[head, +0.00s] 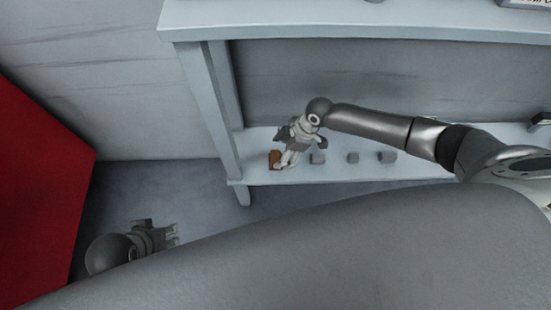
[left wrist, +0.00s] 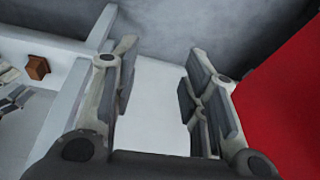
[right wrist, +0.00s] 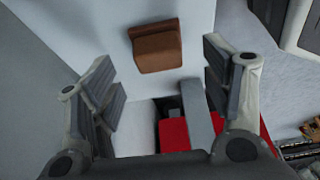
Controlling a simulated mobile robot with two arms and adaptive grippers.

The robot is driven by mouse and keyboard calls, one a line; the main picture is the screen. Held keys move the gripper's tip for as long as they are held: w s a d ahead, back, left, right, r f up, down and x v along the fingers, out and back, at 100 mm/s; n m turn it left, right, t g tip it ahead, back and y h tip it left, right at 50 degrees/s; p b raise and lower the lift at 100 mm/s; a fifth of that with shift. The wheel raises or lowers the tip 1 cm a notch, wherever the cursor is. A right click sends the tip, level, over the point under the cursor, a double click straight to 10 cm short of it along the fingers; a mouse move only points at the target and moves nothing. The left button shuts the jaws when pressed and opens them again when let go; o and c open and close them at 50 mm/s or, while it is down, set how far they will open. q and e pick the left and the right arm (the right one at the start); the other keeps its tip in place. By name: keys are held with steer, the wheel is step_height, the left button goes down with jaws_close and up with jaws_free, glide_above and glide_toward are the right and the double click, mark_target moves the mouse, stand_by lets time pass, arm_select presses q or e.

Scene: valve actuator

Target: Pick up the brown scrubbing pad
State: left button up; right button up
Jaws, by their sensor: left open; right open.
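The brown scrubbing pad (head: 274,159) is a small brown block at the left end of the low shelf in the head view. In the right wrist view the brown pad (right wrist: 155,46) lies ahead of the open fingers, toward the upper middle, with nothing gripping it. My right gripper (head: 287,160) is open beside the pad, close to its right side in the head view; it also shows in the right wrist view (right wrist: 160,85). My left gripper (head: 175,236) is open and empty, low at the left, away from the shelf. The left wrist view shows the pad (left wrist: 37,67) at its left edge.
A shelf leg (head: 215,100) rises just left of the pad. A red panel (head: 40,190) stands at the left. The upper shelf board (head: 350,25) overhangs behind.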

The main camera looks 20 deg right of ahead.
mark_target(276, 156)
steer(key=x, duration=0.2)
steer(key=b+x, duration=0.1)
steer(key=x, duration=0.1)
steer(key=shift+w+a+f+b, duration=0.2)
steer(key=shift+w+a+b, duration=0.05)
steer(key=shift+a+b, duration=0.05)
steer(key=c, duration=1.1)
